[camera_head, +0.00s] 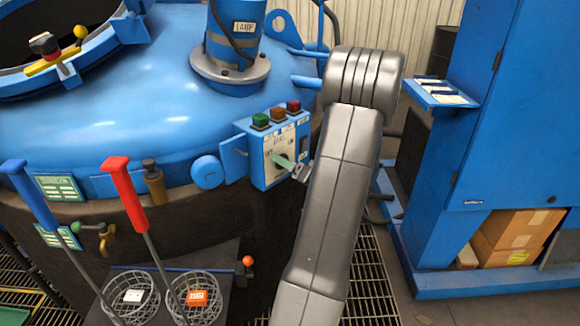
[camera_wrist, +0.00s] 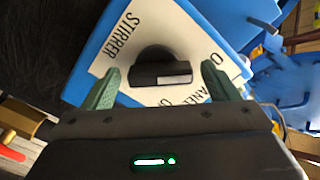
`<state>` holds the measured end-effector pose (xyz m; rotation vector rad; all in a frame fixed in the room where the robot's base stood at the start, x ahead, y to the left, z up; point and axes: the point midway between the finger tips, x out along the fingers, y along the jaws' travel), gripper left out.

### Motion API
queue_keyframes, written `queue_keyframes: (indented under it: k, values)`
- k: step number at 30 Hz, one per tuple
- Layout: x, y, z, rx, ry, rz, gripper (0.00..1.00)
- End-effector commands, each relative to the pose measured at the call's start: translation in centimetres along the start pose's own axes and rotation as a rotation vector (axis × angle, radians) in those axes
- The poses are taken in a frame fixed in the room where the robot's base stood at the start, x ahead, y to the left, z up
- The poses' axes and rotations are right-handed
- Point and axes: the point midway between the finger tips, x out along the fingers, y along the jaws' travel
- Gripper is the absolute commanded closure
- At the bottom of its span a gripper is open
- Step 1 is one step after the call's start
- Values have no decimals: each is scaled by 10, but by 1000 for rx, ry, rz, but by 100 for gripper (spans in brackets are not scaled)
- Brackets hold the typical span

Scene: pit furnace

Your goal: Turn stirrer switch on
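The stirrer switch is a black rotary knob (camera_wrist: 160,72) on a white plate (camera_wrist: 125,50) that reads "STIRRER". The plate is on the front of a blue control box (camera_head: 264,168) on the side of the blue vessel. My gripper (camera_wrist: 161,68) is open, with one green finger on each side of the knob and a gap visible at both sides. The knob's bar lies across the wrist view, with a pale mark near its right end. In the head view, my gripper (camera_head: 284,163) is at the box front and hides most of the knob.
Green (camera_head: 260,120), orange (camera_head: 278,114) and red (camera_head: 293,106) buttons top the box. Blue-handled (camera_head: 28,195) and red-handled (camera_head: 127,194) tools stand at the left by two wire baskets (camera_head: 195,272). A blue cabinet (camera_head: 480,130) stands at the right. Grating floor lies below my arm.

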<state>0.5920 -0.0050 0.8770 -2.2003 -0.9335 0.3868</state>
Motion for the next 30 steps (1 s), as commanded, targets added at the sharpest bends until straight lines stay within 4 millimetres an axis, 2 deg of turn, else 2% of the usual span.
queue_keyframes:
  k: [1,6,19,30]
  values:
    - [0,0,0,0,0,0,29]
    - [0,0,0,0,0,0,62]
    - [0,1,1,80,0,0,62]
    - [0,2,1,380,0,0,62]
